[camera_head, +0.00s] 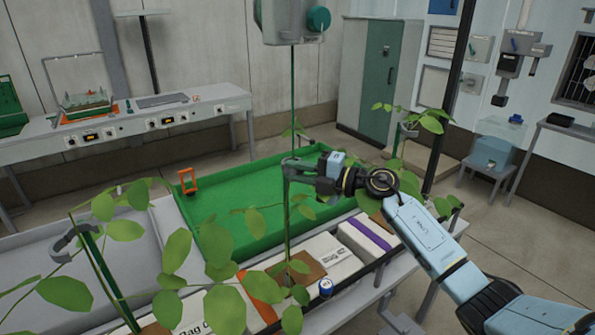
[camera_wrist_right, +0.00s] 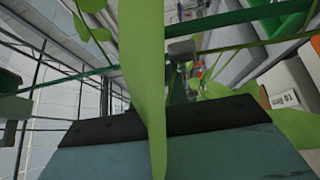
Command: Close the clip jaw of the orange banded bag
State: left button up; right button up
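The white bag with an orange band (camera_head: 262,286) lies on the bench at the front, partly behind leaves. A tall green stem (camera_head: 291,215) rises near it, by a brown patch. My right gripper (camera_head: 290,166) is at this stem, well above the bags, with grey finger-like parts beside it. I cannot tell the finger gap or make out a separate clip jaw there. In the right wrist view a leaf (camera_wrist_right: 145,80) blocks the middle, and a small grey block (camera_wrist_right: 182,50) shows beyond it. My left gripper is not in view.
A grey open hook-shaped clip (camera_head: 72,243) sits on a green stake at the left. A white bag with a purple band (camera_head: 367,234) lies at the right. A green tray (camera_head: 235,195) with an orange frame (camera_head: 187,180) stands behind. Leaves crowd the front.

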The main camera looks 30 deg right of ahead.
grip_shut()
jog(key=b, duration=0.1)
jog(key=n+g+y+b, duration=0.1)
jog(key=b, duration=0.1)
jog(key=shift+w+d+f+y, duration=0.2)
jog(key=shift+d+f+y, duration=0.05)
jog(key=shift+y, duration=0.05)
jog(key=shift+r+n+g+y+b, duration=0.2)
jog(key=shift+n+g+y+b, duration=0.55)
jog(key=shift+g, duration=0.25)
jog(key=o, duration=0.6)
grip_release()
jog(key=shift+d, duration=0.1)
jog(key=b+v, duration=0.1)
jog(key=v, duration=1.2)
jog(key=shift+s+r, duration=0.15)
